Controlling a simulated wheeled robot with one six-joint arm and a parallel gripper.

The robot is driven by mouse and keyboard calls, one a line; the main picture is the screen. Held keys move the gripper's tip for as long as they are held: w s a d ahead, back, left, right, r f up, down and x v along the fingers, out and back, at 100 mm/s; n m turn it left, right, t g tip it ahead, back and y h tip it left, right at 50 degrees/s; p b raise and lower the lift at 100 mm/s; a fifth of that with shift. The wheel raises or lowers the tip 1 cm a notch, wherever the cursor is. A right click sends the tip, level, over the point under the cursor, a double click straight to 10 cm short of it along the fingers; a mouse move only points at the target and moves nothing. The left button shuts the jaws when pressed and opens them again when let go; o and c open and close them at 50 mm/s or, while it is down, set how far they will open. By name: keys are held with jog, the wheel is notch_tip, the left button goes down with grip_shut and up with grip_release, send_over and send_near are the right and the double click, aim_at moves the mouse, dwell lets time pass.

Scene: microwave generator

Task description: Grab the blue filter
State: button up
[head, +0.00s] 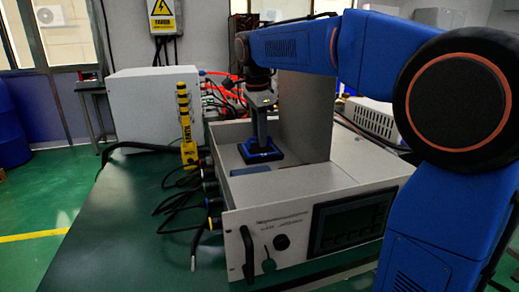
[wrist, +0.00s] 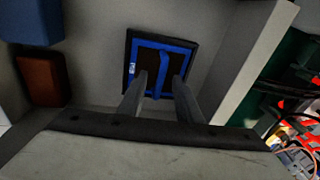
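The blue filter (head: 266,157) is a square blue frame with a dark border, lying in the open compartment of the grey generator case (head: 300,183). In the wrist view the filter (wrist: 187,49) shows a blue bar across its middle. My gripper (head: 262,143) points straight down over the filter. In the wrist view its two fingers (wrist: 160,78) stand apart on either side of the blue bar, with gaps visible. I cannot tell whether the fingertips touch the filter's face.
An upright grey panel (head: 306,110) stands close behind and right of my gripper. In the wrist view a blue block (wrist: 35,20) and a brown-red block (wrist: 40,80) lie to the left. A yellow pendant (head: 187,125) and black cables stand left of the case on the green table (head: 110,230).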

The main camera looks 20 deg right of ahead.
jog(key=shift+c, duration=0.4)
grip_shut()
jog(key=shift+r, duration=0.1)
